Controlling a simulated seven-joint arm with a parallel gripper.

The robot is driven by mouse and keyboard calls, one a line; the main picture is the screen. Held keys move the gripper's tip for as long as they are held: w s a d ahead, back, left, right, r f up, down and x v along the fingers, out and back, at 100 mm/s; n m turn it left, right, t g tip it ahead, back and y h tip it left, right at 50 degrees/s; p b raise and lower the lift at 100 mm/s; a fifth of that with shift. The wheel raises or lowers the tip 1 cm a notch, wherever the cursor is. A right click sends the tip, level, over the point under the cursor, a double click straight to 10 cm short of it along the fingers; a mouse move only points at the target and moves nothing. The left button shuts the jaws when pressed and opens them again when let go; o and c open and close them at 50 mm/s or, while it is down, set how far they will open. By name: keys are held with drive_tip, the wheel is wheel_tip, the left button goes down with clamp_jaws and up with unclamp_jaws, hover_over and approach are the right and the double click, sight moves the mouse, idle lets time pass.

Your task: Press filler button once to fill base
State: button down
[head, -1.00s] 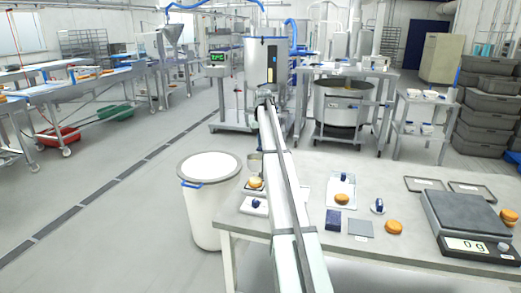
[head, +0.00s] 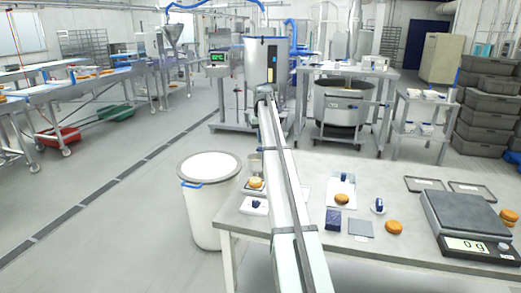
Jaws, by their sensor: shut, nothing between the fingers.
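A small filler unit with a metal cup (head: 254,163) stands at the table's left end, partly hidden behind my arm. A round golden-brown base (head: 256,183) sits under the cup. A dark blue knob, seemingly the button (head: 256,204), is on a white block in front of it. My long white arm reaches away from the camera, passing just right of the filler. Its far end shows beyond the table. I cannot make out my gripper; it may be hidden behind the arm. Whether anything touches the button cannot be seen.
Right of my arm are a white tray (head: 347,183) with a blue piece and another round (head: 342,199), a blue box (head: 333,220), a grey square (head: 360,230), a blue-handled tool (head: 378,205) and a loose round (head: 394,227). A scale (head: 468,220) stands at right, a white bin (head: 208,215) at left.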

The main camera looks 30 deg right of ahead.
wheel_tip(320, 180, up, 5)
drive_tip(key=shift+f, duration=0.2)
idle(0.3)
drive_tip(key=shift+f, duration=0.1)
